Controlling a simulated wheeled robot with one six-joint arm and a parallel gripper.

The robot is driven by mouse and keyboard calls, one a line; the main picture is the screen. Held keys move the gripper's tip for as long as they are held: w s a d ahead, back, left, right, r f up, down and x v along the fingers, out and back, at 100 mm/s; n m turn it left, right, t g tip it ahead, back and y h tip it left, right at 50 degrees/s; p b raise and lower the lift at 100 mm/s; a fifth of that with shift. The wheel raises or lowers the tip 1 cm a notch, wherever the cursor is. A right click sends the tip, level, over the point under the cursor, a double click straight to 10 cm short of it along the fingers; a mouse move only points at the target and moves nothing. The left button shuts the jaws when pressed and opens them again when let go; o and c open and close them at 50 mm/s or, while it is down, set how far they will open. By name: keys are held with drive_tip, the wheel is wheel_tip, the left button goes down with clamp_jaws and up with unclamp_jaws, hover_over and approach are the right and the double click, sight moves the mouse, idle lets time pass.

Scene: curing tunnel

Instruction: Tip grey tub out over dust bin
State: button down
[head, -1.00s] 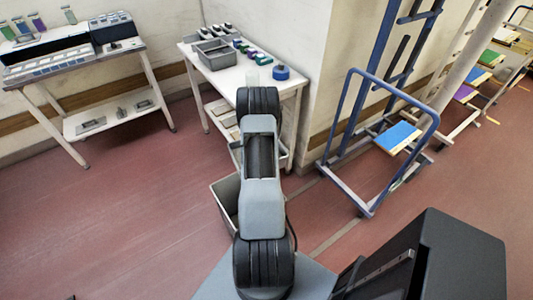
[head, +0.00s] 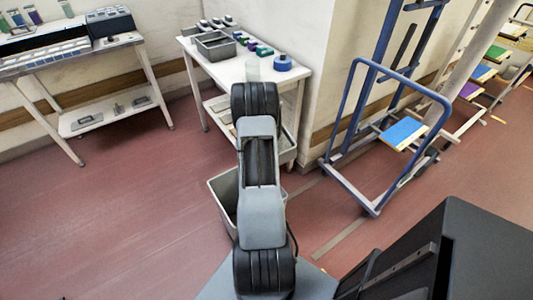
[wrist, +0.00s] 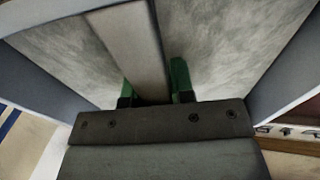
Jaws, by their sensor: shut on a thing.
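In the wrist view, the green-tipped fingers of my gripper (wrist: 155,85) are shut on the grey tub (wrist: 65,50), on a pale grey strip across its middle. The tub fills most of that view, with mottled grey surfaces either side of the strip and blue-grey walls at the edges. I cannot tell its contents. In the head view my arm hides the gripper and the held tub. A grey open bin (head: 223,203), apparently the dust bin, stands on the floor left of my arm, partly covered by it.
A white table (head: 232,72) behind my arm holds a grey tray (head: 215,45), small coloured items and a blue round thing (head: 282,62). A blue-framed trolley (head: 372,203) stands to the right. Another bench (head: 60,62) is at left. The red floor at left is clear.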

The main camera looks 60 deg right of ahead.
drive_tip(key=shift+w+f+h+b, duration=0.1)
drive_tip(key=shift+f+h+b, duration=0.25)
drive_tip(key=shift+b, duration=0.65)
drive_tip(key=b, duration=0.3)
drive_tip(key=shift+a+f+g+h, duration=0.1)
drive_tip(key=shift+f+g+h, duration=0.15)
drive_tip(key=shift+g, duration=0.15)
drive_tip(key=shift+b, duration=0.65)
